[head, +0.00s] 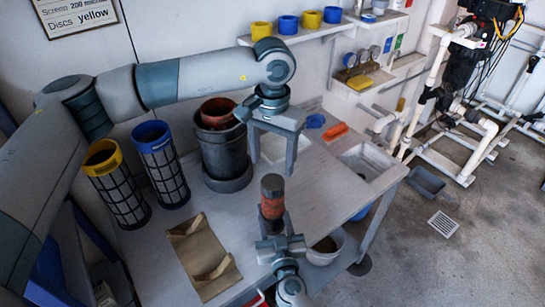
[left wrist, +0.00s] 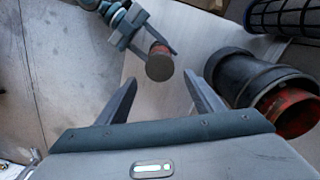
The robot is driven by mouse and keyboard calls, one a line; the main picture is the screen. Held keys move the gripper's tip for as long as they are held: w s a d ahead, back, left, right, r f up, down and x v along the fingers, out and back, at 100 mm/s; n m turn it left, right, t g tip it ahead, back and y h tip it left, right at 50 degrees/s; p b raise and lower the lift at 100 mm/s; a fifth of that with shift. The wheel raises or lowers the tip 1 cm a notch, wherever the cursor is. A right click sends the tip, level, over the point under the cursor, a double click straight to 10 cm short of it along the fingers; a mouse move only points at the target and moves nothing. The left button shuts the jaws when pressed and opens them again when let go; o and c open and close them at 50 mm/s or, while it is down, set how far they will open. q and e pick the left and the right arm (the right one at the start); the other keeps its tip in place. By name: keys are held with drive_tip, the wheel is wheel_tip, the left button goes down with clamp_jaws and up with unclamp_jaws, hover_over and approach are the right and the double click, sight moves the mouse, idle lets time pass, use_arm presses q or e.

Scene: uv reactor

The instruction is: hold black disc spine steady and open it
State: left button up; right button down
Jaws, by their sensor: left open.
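The black disc spine (head: 272,196) is a short upright cylinder, dark on top with a red-orange body. My right gripper (head: 276,226) comes up from the bottom of the head view with its fingers around the lower part of the spine. In the left wrist view the spine (left wrist: 159,65) shows its round brownish end between the right gripper's fingers (left wrist: 150,43). My left gripper (head: 272,166) is open and empty, pointing down just above the spine's top. Its two spread fingers (left wrist: 160,98) also show in the left wrist view, apart from the spine.
A dark grey housing (head: 224,155) with a red cup (head: 217,112) stands behind on the bench. Yellow-topped (head: 117,190) and blue-topped (head: 162,170) mesh cylinders stand left. A tan holder (head: 203,258) lies front left. A white bowl (head: 326,248) and a sink (head: 367,162) are right.

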sight(273, 181)
use_arm(q)
drive_tip(key=shift+m, duration=0.3)
drive_tip(key=shift+f, duration=0.2)
drive_tip(key=shift+f, duration=3.85)
